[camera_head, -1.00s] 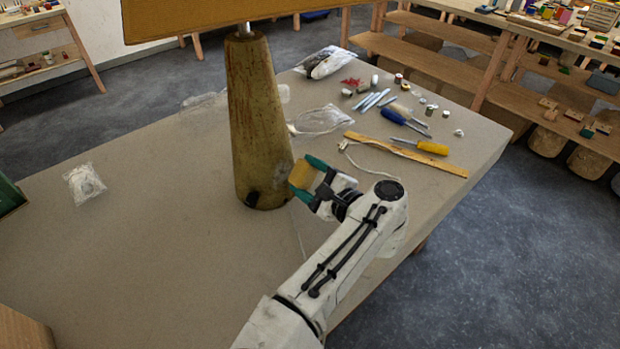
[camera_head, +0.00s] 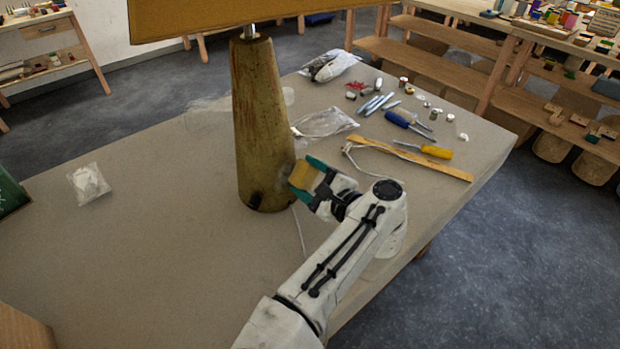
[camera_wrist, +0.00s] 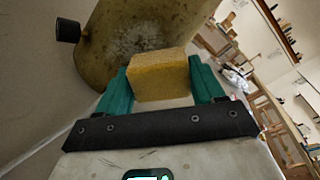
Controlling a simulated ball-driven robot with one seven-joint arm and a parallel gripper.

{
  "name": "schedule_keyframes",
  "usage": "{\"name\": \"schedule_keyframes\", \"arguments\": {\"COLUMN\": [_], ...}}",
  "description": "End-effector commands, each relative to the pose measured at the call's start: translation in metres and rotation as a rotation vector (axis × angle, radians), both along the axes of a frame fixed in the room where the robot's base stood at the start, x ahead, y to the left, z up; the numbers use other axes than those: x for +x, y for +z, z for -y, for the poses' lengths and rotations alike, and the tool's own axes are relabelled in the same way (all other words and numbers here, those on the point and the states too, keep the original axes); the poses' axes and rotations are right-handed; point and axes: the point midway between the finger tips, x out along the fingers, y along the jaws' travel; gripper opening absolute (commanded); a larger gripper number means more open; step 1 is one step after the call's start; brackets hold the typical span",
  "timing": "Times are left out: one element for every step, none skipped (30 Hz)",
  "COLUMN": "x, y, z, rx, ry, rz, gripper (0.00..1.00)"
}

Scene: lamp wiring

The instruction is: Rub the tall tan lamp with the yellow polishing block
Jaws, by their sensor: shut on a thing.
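The tall tan lamp (camera_head: 262,125) stands upright on the table, with a wide orange-brown shade (camera_head: 200,14) cut off by the top edge of the head view. Its tapered base also fills the upper middle of the wrist view (camera_wrist: 120,35), with a black knob (camera_wrist: 68,31) on its side. My gripper (camera_head: 309,176) is shut on the yellow polishing block (camera_wrist: 160,74), with a green finger on each side. In the head view the block (camera_head: 303,175) is at the lower right side of the lamp base, very close to it. I cannot tell whether they touch.
A wooden ruler (camera_head: 410,158), a yellow-handled screwdriver (camera_head: 436,152), a blue-handled tool (camera_head: 400,119) and small parts lie right of the lamp. A plastic bag (camera_head: 89,183) lies at left. The table's front left (camera_head: 150,265) is clear. A pale cord runs near the gripper.

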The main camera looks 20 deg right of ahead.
Motion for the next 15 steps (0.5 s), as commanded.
{"name": "schedule_keyframes", "arguments": {"x": [0.0010,0.0015,0.0022,0.0027,0.0032,0.0039,0.0043,0.0048,0.0055,0.0060,0.0065,0.0072,0.0077,0.0080,0.0078], "y": [-0.0003,-0.0003,-0.0005,-0.0006,-0.0007,-0.0007,-0.0007,-0.0008,-0.0009,-0.0010,-0.0010,-0.0011,-0.0011,-0.0010,-0.0007], "z": [-0.0003,-0.0003,-0.0005,-0.0006,-0.0007,-0.0009,-0.0010,-0.0012,-0.0014,-0.0016,-0.0018,-0.0021,-0.0023,-0.0024,-0.0025], "rx": [0.000,0.000,0.000,0.000,0.000,0.000,0.000,0.000,0.000,0.000,0.000,0.000,0.000,0.000,0.000], "ry": [0.000,0.000,-0.001,-0.001,-0.001,-0.001,-0.001,-0.001,-0.001,-0.001,-0.001,0.000,0.000,0.000,0.000], "rz": [0.000,0.000,0.001,0.000,0.000,0.000,0.000,0.000,0.000,0.000,-0.001,0.000,0.000,0.000,0.000], "gripper": [0.43,0.43,0.43,0.43,0.43,0.43,0.43,0.43,0.43,0.43,0.43,0.43,0.43,0.43,0.43]}}
